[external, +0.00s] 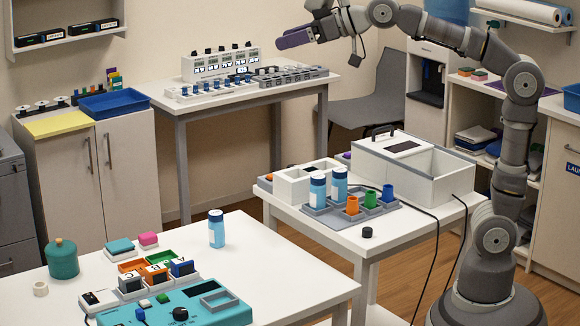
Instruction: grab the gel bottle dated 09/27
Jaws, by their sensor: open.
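Three light-blue bottles with dark blue caps and pale labels show in the external view. One bottle (216,230) stands upright alone near the back edge of the front white table (270,285). A second bottle (317,192) and a third bottle (339,186) stand side by side at the grey tray (382,220) on the middle table. Their label dates are too small to read. My gripper (281,42), with purple fingers, is open and empty. It is high in the air at the top, well above and apart from all three bottles.
The tray also holds an orange cup (352,204), a green cup (370,198) and a blue cup (388,193). A white box (440,180) stands behind it. A teal device (180,308) and small coloured blocks crowd the front table's left. Its right side is clear.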

